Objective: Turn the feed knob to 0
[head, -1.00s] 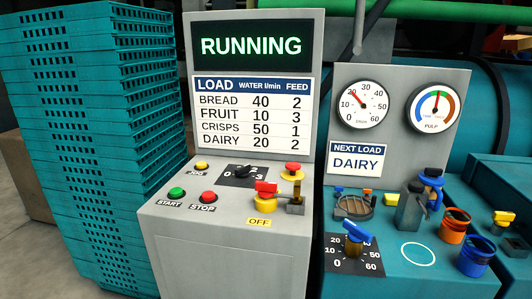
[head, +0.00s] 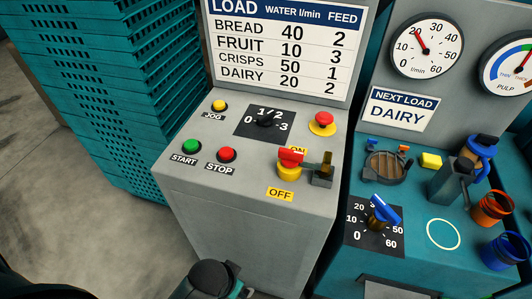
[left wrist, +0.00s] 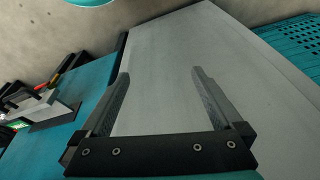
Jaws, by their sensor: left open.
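The feed knob (head: 265,122) is a small black knob on a dark plate marked 0, 1, 2 and 3, on top of the grey control cabinet (head: 230,240). Its pointer is too small and dark to read. My left gripper (left wrist: 158,73) is open and empty in the left wrist view, its fingers against a background of grey cabinet surface. In the head view a dark arm part of mine shows at the bottom edge, well below the knob; the fingers cannot be made out there. My right gripper is not in view.
Near the knob are the yellow jog button (head: 219,105), green start button (head: 191,146), red stop button (head: 227,154), a red-and-yellow button (head: 322,122) and a red-handled switch (head: 290,162). Teal crates (head: 115,100) stand left. A blue-handled dial (head: 382,212) is right.

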